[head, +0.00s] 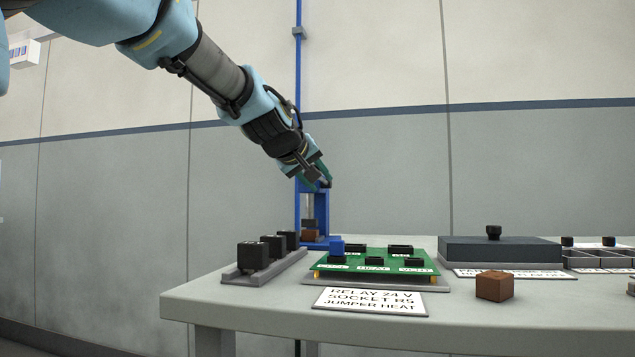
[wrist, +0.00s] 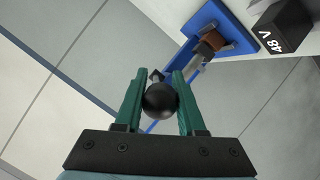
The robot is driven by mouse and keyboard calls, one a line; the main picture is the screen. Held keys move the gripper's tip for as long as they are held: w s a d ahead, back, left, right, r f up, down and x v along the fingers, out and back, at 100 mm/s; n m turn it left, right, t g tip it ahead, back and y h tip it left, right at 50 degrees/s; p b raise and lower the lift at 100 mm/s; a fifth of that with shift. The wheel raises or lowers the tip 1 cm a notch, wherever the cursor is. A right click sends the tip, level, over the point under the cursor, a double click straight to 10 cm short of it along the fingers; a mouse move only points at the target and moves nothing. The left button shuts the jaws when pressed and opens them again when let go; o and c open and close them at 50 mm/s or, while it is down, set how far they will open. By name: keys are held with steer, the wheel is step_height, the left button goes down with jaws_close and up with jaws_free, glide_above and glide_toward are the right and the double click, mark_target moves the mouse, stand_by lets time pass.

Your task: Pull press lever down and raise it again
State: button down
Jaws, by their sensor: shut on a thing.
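The blue press (head: 320,215) stands at the back left of the table, with a brown block (head: 310,235) on its base. In the wrist view the press's blue base (wrist: 225,35) and the brown block (wrist: 212,40) show beyond the fingers. My gripper (head: 322,182) is at the upper part of the press. Its green fingers (wrist: 160,100) are shut on the black ball knob (wrist: 160,101) of the press lever. The lever's bar is mostly hidden behind the knob and fingers.
Black relays (head: 253,256) stand in a grey rail to the left. A brown cube (head: 494,286) and a dark box (head: 500,250) are to the right. A label card (head: 369,301) lies in front.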

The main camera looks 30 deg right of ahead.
steer(key=shift+f, duration=0.15)
steer(key=c, duration=0.5)
jaws_free()
steer(key=v, duration=1)
steer(key=shift+s+a+r, duration=0.2)
steer(key=shift+a, duration=0.1)
steer(key=shift+p, duration=0.3)
